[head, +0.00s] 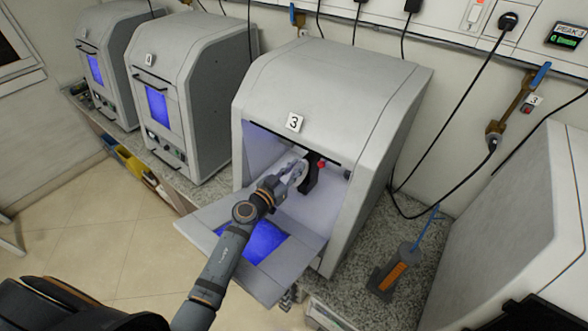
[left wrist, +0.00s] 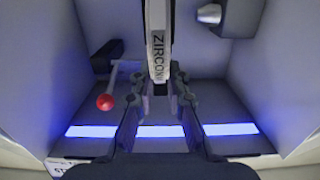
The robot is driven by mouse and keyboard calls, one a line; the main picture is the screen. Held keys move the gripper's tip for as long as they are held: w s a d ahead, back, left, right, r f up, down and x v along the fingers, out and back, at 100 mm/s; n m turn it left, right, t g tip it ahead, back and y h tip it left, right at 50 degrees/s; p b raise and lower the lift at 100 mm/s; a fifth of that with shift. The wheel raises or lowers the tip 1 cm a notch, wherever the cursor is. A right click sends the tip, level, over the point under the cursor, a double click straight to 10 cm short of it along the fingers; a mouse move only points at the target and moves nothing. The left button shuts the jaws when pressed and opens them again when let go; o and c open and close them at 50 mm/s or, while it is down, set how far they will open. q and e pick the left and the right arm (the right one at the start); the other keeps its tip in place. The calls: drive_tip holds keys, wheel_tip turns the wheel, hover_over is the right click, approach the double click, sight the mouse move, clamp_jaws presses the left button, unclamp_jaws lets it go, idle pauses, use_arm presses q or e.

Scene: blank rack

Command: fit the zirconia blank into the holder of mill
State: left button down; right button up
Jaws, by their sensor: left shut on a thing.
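The mill marked 3 (head: 330,95) stands open with its front door folded down. My left gripper (head: 297,174) reaches into its chamber from the front. It is shut on the zirconia blank (head: 300,168), a pale disc. In the left wrist view the blank (left wrist: 158,50) stands edge-on, with "ZIRCON" lettering on its rim, between my fingers (left wrist: 158,90). The dark holder (head: 312,175) is right beside the blank in the head view. A red knob (head: 321,164) is on the holder. It also shows in the left wrist view (left wrist: 104,102). I cannot tell whether the blank is seated. My right gripper is out of view.
The lowered door (head: 205,218) lies under my left arm. The chamber walls are close on both sides. A grey spindle-like part (left wrist: 209,14) sticks out at upper right in the wrist view. Two closed mills (head: 195,75) stand to the left. An orange-and-grey tool (head: 396,272) stands on the counter.

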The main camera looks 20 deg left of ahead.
sight(305, 161)
use_arm(q)
drive_tip(key=shift+f+x, duration=0.2)
drive_tip(key=shift+x, duration=0.65)
drive_tip(key=shift+f+x, duration=0.15)
drive_tip(key=shift+x, duration=0.65)
drive_tip(key=c, duration=1.3)
unclamp_jaws()
drive_tip(key=shift+o, duration=0.2)
drive_tip(key=shift+s+f, duration=0.1)
drive_tip(key=shift+s+a, duration=0.1)
drive_tip(key=shift+s, duration=0.05)
drive_tip(key=v, duration=0.7)
